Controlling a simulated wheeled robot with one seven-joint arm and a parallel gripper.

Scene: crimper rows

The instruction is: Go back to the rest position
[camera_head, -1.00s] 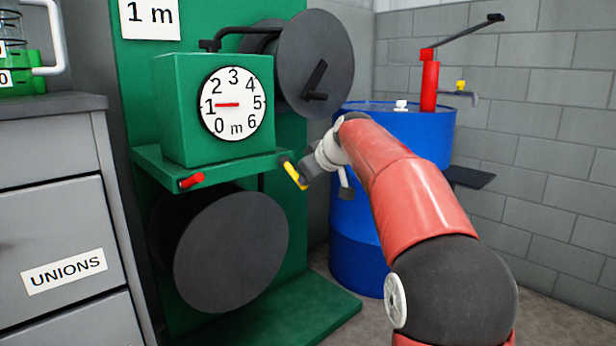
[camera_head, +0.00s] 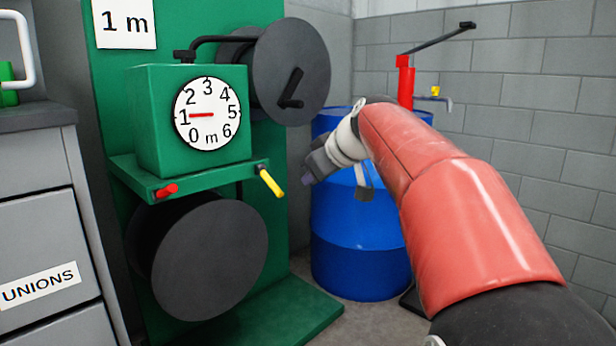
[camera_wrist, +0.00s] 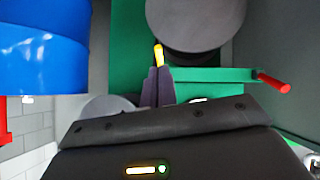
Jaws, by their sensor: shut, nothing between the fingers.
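My gripper (camera_head: 310,172) is shut and empty, in front of the blue drum and to the right of the green machine (camera_head: 190,120). In the head view a gap separates it from the yellow lever (camera_head: 271,182) on the machine's shelf edge. In the wrist view the closed fingers (camera_wrist: 157,84) point toward the yellow lever (camera_wrist: 158,54), which shows just beyond their tips; the distance there is hard to tell. A red lever (camera_head: 166,190) sits at the left of the same shelf. The dial's (camera_head: 207,113) red needle points near 1.
A blue drum (camera_head: 360,250) with a red hand pump (camera_head: 405,85) stands behind my arm. Dark reels (camera_head: 210,256) sit below and above the shelf. A grey drawer cabinet (camera_head: 40,230) labelled UNIONS is at left. A grey block wall (camera_head: 540,120) closes the right.

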